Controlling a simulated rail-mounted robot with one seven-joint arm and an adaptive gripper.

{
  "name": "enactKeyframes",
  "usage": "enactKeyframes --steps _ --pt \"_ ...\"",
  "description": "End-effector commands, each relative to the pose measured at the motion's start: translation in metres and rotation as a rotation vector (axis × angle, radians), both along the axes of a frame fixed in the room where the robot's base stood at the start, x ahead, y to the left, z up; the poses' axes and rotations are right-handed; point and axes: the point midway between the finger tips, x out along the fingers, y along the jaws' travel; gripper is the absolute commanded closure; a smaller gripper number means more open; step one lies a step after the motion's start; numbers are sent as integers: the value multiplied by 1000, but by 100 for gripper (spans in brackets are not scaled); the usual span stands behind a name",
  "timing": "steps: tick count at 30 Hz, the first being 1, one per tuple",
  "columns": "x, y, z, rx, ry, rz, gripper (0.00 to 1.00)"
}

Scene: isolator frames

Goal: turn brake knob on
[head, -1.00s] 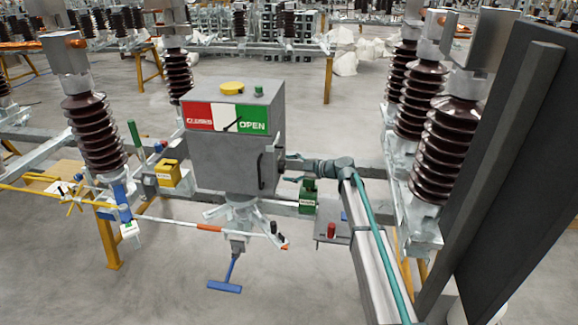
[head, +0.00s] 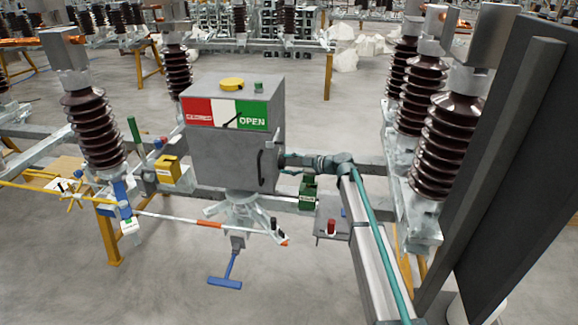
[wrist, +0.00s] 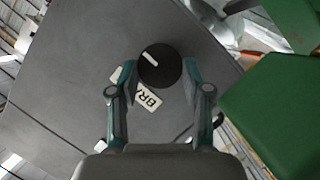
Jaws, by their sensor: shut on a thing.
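The brake knob (wrist: 160,66) is a round black knob with a white pointer line angled to the upper left in the wrist view. It sits on the grey side face of the control cabinet (wrist: 70,60), beside a white label (wrist: 148,98) reading "BRA", partly covered. My gripper (wrist: 160,74) is shut on the knob, one fingertip on each side. In the head view the cabinet (head: 222,155) stands at the centre, with my gripper (head: 284,163) at its right side. The knob is hidden there.
A green box (head: 308,190) hangs just below my gripper; its green surface (wrist: 275,110) fills the right of the wrist view. The cabinet's door handle (head: 260,170) is near. A small panel with a red button (head: 331,227) lies lower right. Brown insulators (head: 428,150) stand right.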

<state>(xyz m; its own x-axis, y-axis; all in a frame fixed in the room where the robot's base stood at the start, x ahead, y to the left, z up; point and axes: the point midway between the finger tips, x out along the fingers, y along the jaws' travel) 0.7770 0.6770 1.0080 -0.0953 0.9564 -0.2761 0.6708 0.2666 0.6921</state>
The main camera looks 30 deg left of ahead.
Motion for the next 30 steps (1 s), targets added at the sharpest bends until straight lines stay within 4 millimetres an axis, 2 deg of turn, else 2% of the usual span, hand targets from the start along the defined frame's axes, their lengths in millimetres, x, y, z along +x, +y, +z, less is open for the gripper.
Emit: enactKeyframes --steps 11,30 --pt "3 1 -4 -75 186 1 87" --pt "10 4 0 -300 748 1 87"
